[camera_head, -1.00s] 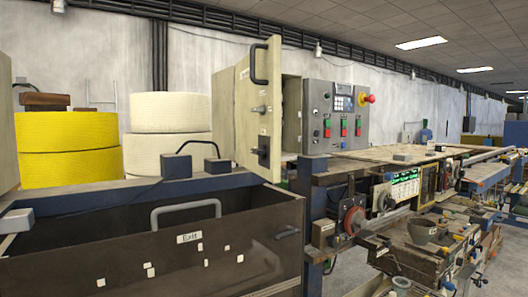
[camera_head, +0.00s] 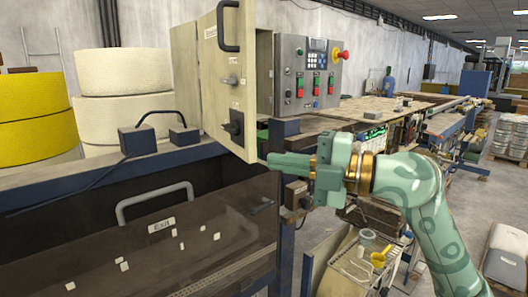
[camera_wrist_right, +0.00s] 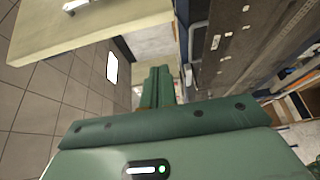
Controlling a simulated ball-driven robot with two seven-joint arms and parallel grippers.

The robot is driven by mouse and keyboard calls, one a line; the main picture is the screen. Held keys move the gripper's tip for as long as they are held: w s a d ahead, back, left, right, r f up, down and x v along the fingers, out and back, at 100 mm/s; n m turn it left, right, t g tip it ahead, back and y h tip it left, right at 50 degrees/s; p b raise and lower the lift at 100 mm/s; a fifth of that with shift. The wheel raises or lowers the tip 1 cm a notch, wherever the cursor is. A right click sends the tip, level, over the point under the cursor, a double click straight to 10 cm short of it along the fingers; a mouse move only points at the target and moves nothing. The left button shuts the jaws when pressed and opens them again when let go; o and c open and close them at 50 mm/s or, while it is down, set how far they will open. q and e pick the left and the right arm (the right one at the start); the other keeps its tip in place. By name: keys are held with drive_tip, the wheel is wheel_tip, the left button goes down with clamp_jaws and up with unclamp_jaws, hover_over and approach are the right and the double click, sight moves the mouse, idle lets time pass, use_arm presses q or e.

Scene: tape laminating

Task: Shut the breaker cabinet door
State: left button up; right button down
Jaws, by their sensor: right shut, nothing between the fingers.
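The beige breaker cabinet door (camera_head: 212,90) stands open in the head view, left of the grey control panel. It has a black pull handle (camera_head: 229,25) at the top, a grey knob and a black latch lower down. In the right wrist view the shut fingers (camera_wrist_right: 158,78) point at a gap beside a beige panel (camera_wrist_right: 110,25), probably the door. My left gripper is out of view.
The grey control panel (camera_head: 308,75) with a red-yellow knob stands right of the door. A dark bin marked Exit (camera_head: 150,250) lies below, with a blue beam (camera_head: 90,180) along its back. Yellow (camera_head: 35,120) and white rolls (camera_head: 108,95) stand at the left.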

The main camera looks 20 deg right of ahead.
sight(254, 152)
drive_tip(key=shift+w+a+p, duration=0.5)
drive_tip(key=shift+w+p, duration=0.1)
drive_tip(key=shift+w, duration=0.6)
drive_tip(key=shift+w+a+p, duration=0.45)
drive_tip(key=shift+w+p, duration=0.15)
drive_tip(key=shift+w, duration=0.6)
drive_tip(key=shift+w+a+p, duration=0.5)
drive_tip(key=shift+w+p, duration=0.1)
drive_tip(key=shift+w, duration=0.6)
drive_tip(key=shift+d, duration=0.1)
